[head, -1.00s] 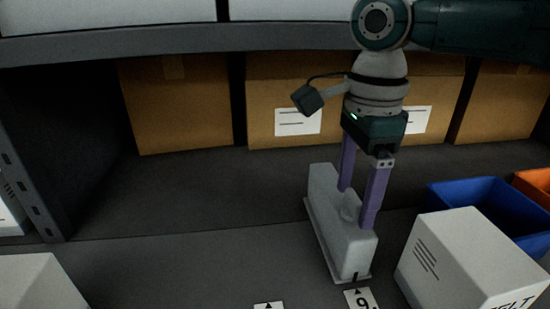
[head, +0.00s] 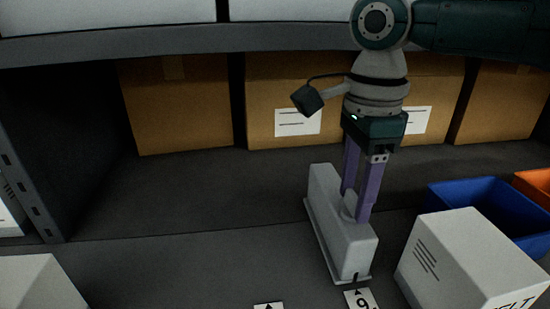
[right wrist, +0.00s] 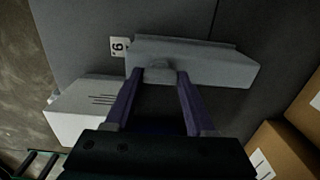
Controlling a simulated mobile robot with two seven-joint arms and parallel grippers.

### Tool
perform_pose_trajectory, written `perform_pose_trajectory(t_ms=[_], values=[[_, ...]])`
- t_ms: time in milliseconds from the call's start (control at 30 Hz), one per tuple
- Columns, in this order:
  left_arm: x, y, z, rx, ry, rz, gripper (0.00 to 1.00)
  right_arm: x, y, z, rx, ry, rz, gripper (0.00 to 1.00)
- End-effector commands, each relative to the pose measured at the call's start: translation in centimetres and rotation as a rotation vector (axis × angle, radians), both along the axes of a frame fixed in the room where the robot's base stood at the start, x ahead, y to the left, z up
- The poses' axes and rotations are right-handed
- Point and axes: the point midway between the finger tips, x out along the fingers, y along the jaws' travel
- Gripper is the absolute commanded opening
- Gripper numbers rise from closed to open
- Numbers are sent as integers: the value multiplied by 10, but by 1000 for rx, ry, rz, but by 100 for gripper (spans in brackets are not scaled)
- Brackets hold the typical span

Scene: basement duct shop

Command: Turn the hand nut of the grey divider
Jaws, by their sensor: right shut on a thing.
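The grey divider (head: 340,240) is a pale upright block on a thin base plate, standing on the shelf right of centre in the head view. It also crosses the upper middle of the right wrist view (right wrist: 215,63). Its hand nut, a small rounded knob on top, shows in the right wrist view (right wrist: 160,68) and partly in the head view (head: 348,208). My right gripper (head: 355,205) reaches down from above with two purple fingers, one on each side of the nut, shut on it. The fingers hide part of the nut. My left gripper is not in view.
A white box (head: 465,262) stands close to the right of the divider, with a blue bin (head: 490,207) and an orange bin (head: 535,182) behind. Cardboard boxes (head: 180,105) line the back. A number card (head: 361,299) lies at the front.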

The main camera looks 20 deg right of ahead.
Motion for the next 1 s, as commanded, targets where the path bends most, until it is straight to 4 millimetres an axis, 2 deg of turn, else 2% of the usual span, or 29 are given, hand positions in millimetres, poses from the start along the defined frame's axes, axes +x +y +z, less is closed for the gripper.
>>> perform_pose_trajectory(t_ms=[167, 367, 500, 600, 1000], values=[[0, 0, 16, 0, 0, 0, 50, -1, 1, 5, 2, 5, 25, 0], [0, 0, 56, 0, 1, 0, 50, -2, 2, 10, 6, 9, 111, 0], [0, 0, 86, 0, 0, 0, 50, -3, 3, 10, 8, 10, 207, 0], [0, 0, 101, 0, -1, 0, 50, -3, 3, 8, 9, 9, 293, 0], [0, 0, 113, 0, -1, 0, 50, -1, 2, 1, 6, 4, 676, 0]])
